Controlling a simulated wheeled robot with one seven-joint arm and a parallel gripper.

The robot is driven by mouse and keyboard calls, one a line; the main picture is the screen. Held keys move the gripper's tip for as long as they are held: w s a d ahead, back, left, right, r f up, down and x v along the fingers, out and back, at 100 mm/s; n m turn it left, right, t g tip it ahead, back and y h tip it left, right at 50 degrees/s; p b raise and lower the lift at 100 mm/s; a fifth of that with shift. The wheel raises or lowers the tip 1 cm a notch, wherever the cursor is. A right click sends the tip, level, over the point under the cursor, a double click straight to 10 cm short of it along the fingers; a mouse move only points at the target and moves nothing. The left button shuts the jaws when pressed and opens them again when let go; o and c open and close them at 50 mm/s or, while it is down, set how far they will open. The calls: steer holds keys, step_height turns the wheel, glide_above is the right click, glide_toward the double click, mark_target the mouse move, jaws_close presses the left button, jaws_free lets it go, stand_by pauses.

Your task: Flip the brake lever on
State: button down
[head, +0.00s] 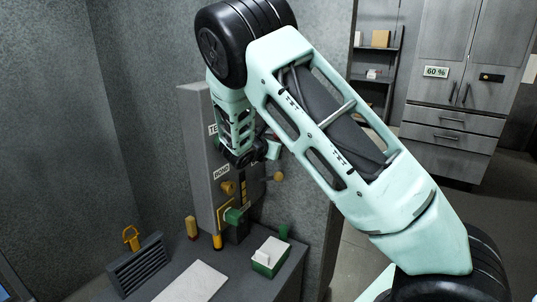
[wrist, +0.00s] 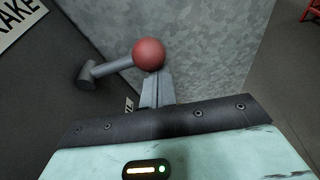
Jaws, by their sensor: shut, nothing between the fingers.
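The brake lever shows in the wrist view as a grey rod (wrist: 112,68) with a red ball knob (wrist: 149,54), running from a round pivot (wrist: 86,74) at the left. A white sign (wrist: 18,22) ending in "AKE" is at the top left. My gripper (wrist: 157,78) is shut and empty, its fingertips right at the lower edge of the ball in the picture. I cannot tell whether they touch it. In the head view my arm reaches across to the tall grey control panel (head: 194,125); the lever cannot be made out there, near my wrist.
The panel also bears a "DOOR" label (head: 222,172), a yellow knob (head: 228,188) and a green knob (head: 234,215). Below is a grey bench with a white sheet (head: 191,283), a green box (head: 269,257), yellow-topped tools (head: 191,227) and a padlock (head: 131,237). Cabinets (head: 462,90) stand far right.

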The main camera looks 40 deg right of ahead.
steer(key=shift+s+d+r, duration=0.1)
steer(key=shift+r, duration=1.25)
steer(key=shift+r+b, duration=0.3)
steer(key=shift+r, duration=0.6)
steer(key=shift+w+r, duration=0.2)
